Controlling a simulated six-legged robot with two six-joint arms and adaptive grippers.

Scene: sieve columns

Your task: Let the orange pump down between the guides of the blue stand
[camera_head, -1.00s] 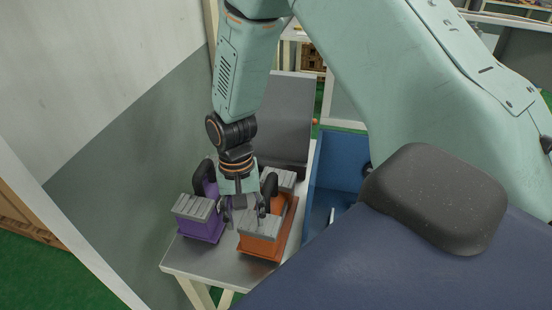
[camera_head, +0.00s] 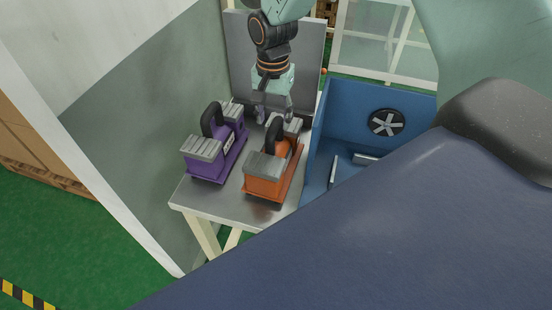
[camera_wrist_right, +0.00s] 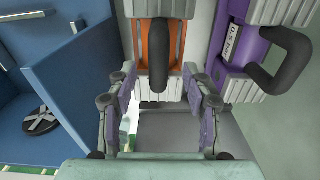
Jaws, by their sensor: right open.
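The orange pump (camera_head: 268,186), with grey ribbed blocks and a black handle, stands upright on the metal table. It also shows at the top of the right wrist view (camera_wrist_right: 144,45). My right gripper (camera_head: 274,113) is open and empty over the far end of the pump. In the right wrist view its fingers (camera_wrist_right: 160,103) are spread, with the black handle's end near the gap between them. The blue stand (camera_head: 338,110) is right of the pump, with light guide strips inside; my body hides its near part. My left gripper is not in view.
A purple pump (camera_head: 212,165) stands close left of the orange one. A grey upright panel (camera_head: 240,60) rises behind, and a wall is at the left. A black fan-like disc (camera_head: 386,122) is on the stand's back wall. The bare table (camera_head: 215,200) shows in front.

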